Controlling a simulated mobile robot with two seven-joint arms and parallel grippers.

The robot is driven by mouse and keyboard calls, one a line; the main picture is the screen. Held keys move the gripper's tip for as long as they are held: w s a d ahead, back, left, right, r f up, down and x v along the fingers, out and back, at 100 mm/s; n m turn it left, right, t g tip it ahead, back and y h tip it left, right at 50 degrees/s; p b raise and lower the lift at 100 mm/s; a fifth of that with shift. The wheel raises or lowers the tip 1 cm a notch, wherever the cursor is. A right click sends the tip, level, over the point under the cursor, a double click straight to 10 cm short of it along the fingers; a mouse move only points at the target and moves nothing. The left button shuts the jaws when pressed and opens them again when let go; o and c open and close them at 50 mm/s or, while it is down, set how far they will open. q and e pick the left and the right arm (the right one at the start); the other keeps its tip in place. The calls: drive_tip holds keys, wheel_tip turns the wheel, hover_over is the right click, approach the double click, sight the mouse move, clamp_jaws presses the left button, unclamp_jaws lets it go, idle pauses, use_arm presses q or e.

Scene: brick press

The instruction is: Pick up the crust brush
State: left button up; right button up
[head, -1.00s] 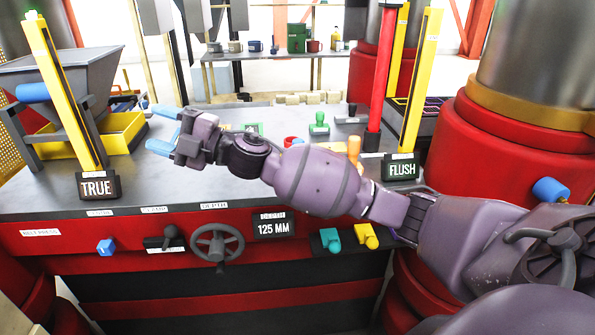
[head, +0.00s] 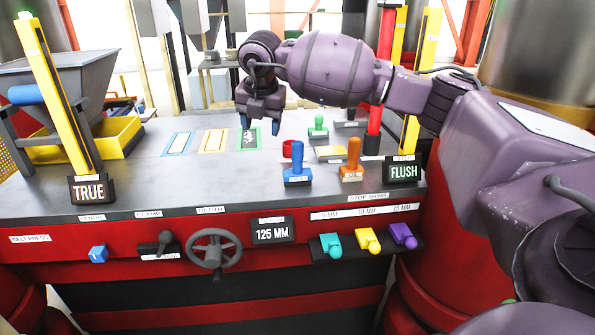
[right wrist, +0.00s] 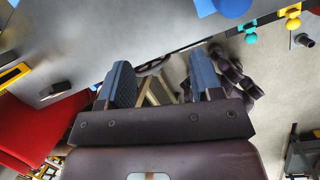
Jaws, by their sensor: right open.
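I cannot make out a crust brush for certain in either view. My right gripper (head: 260,125) is open and empty, pointing down over the back middle of the bench top, close to the green-framed card (head: 249,138). In the right wrist view its two blue-grey fingers (right wrist: 162,80) stand apart with nothing between them. My right arm crosses the back of the bench and hides part of what lies behind it. My left gripper is not in view.
A yellow tray (head: 118,138) is at left. A red post (head: 384,60) rises at right. The front-left bench top is clear.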

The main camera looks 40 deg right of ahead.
sight(299, 152)
drive_tip(key=d+f+m+h, duration=0.1)
drive_tip(key=d, duration=0.1)
drive_tip(key=s+d+f+m+g+h, duration=0.1)
drive_tip(key=d+f+m, duration=0.1)
drive_tip(key=s+d+f+m+h, duration=0.1)
drive_tip(key=d+m, duration=0.1)
drive_tip(key=shift+d+f+g, duration=0.25)
drive_tip(key=shift+f+g, duration=0.1)
drive_tip(key=shift+g, duration=0.05)
drive_tip(key=x, duration=0.3)
drive_tip(key=s+x, duration=0.1)
drive_tip(key=shift+w+d+f, duration=0.1)
drive_tip(key=shift+d+f, duration=0.1)
drive_tip(key=shift+d, duration=0.2)
drive_tip(key=shift+d+f, duration=0.1)
drive_tip(key=shift+f, duration=0.2)
clamp_jaws()
wheel_tip(299, 152, up, 20)
